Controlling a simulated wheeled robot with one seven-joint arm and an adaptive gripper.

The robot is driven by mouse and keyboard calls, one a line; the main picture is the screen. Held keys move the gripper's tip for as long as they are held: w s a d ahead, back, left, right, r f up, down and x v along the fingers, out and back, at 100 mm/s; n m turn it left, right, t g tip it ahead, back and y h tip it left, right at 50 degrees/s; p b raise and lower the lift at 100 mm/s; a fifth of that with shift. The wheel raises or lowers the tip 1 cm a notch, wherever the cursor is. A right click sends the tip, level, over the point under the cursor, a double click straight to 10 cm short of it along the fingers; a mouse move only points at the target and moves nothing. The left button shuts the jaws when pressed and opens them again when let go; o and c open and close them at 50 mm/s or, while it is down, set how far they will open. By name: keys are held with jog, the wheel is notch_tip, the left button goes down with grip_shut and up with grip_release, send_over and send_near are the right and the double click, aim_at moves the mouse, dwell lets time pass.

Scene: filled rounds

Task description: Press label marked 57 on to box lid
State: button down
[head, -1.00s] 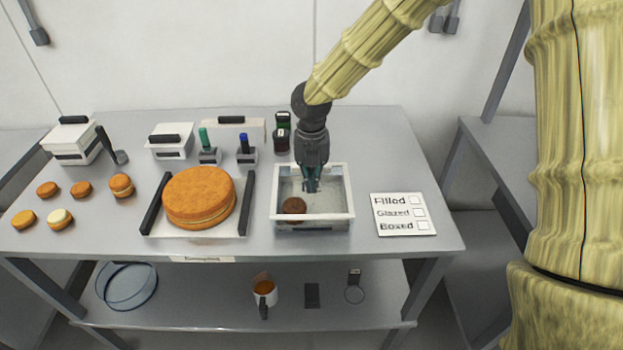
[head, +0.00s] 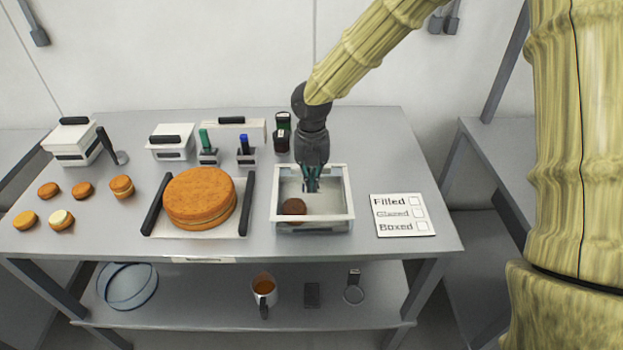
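No label marked 57 can be made out in the head view. A white lidded box (head: 73,143) with a black handle stands at the back left. A smaller white box (head: 171,146) with a black handle on top stands nearer the middle. My gripper (head: 312,187) points down over the open white-rimmed bin (head: 345,220), to the right of a brown round piece (head: 294,207) in it. The fingertips are too small to tell whether they are apart or hold anything.
A large orange-brown cake (head: 199,197) sits on a tray with black side bars (head: 249,205). Several small rounds (head: 121,186) lie at left. Green (head: 205,140) and blue (head: 244,142) handled tools stand behind. A checklist card (head: 402,215) lies right; the table's back right is clear.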

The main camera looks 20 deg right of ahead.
notch_tip(320, 180, up, 8)
jog(key=p, duration=0.7)
jog(key=shift+f, duration=0.25)
jog(key=shift+a, duration=0.1)
dwell(0.5)
